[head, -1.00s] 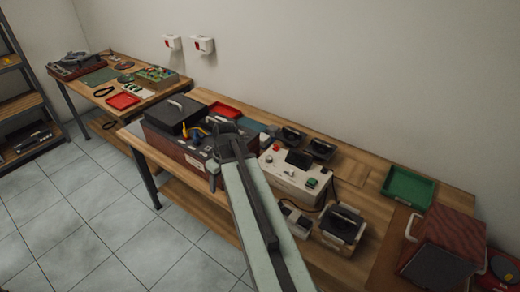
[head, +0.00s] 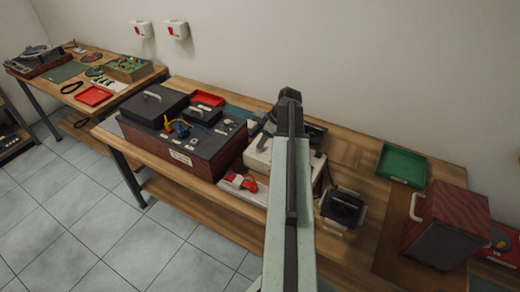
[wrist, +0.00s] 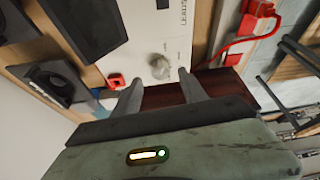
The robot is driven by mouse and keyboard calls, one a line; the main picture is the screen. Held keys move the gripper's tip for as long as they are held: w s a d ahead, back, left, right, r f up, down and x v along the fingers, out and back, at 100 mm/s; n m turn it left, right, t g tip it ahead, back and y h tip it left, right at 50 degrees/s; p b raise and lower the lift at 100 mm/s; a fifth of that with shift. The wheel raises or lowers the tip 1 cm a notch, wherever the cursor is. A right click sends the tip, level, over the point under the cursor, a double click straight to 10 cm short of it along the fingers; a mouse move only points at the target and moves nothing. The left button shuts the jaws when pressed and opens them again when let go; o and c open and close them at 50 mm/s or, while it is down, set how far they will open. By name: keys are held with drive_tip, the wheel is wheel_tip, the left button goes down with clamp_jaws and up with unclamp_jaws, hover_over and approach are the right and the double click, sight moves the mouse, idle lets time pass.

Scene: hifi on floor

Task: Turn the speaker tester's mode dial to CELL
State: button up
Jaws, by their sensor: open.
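The speaker tester (head: 258,158) is a white box on the bench in the head view, partly hidden by my arm. In the wrist view its white panel (wrist: 140,30) carries a pale round dial (wrist: 159,67), a red button (wrist: 115,81) and a dark screen (wrist: 85,28). Lettering near the dial is too small to read surely, and the dial's setting cannot be told. My gripper (wrist: 160,90) is open and empty, its fingers near the panel, either side of the dial as seen in the wrist view. In the head view my gripper is around the tester's far side.
A dark speaker (wrist: 50,82) stands close beside the panel. A dark red-brown box (head: 185,145), a black device (head: 342,208), a green tray (head: 402,165) and a wooden cabinet (head: 448,225) also occupy the bench.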

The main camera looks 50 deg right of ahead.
drive_tip(key=b+x, duration=0.2)
drive_tip(key=x, duration=0.1)
drive_tip(key=shift+f, duration=0.3)
drive_tip(key=shift+r, duration=0.1)
drive_tip(key=shift+a, duration=0.1)
clamp_jaws()
